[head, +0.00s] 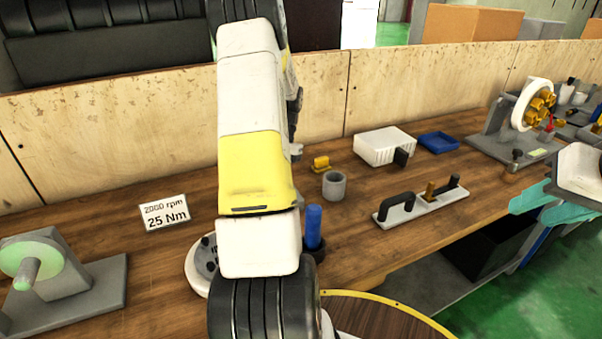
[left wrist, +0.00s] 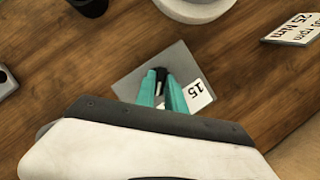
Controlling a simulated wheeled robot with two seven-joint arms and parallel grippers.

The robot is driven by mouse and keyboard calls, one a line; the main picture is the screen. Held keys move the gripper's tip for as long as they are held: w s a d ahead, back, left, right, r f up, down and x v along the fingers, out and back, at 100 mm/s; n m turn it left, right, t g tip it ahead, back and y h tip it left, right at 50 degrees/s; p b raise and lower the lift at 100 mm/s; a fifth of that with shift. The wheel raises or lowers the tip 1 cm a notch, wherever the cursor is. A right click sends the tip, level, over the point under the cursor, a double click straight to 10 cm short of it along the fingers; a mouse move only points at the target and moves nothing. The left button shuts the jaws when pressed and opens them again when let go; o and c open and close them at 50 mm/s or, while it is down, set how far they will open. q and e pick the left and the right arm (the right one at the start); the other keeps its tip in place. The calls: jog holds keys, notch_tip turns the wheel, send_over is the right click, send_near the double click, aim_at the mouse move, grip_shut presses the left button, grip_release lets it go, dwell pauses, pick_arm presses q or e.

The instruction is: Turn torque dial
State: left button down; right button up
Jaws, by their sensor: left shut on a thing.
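The torque dial shows in the left wrist view as a small dark knob (left wrist: 161,73) on a grey plate (left wrist: 135,85) with a white "15" label (left wrist: 198,95). My left gripper (left wrist: 171,92) has its teal fingers closed around the knob, partly hiding it. In the head view the dial and the left gripper are not visible. A sign (head: 164,213) reading "2000 rpm 25 Nm" stands on the table at the left. My right gripper (head: 548,205) is at the right edge beside the table, with its teal fingers apart and nothing seen between them.
My white and yellow arm covers the table's middle. A grey grinder stand (head: 75,290) is at left, and a blue cylinder (head: 313,226) beside the arm. A grey cup (head: 334,185), white basket (head: 384,146), blue tray (head: 438,142) and handled plate (head: 418,208) are right of it.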

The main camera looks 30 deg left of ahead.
pick_arm(q)
jog(key=c, duration=1.4)
grip_release()
jog(key=v, duration=0.8)
jog(key=s+d+r+m+t, duration=0.1)
jog(key=s+d+r+t, duration=0.2)
jog(key=d+r, duration=0.4)
jog(key=s+d+r+t, duration=0.3)
jog(key=d+r, duration=0.4)
jog(key=d, duration=0.1)
jog(key=s+d+r+t+h, duration=0.1)
jog(key=s+d+t, duration=0.3)
jog(key=s+d, duration=0.6)
jog(key=shift+s+r+m+t+h, duration=0.4)
jog(key=shift+s+r, duration=0.05)
jog(key=shift+r, duration=0.1)
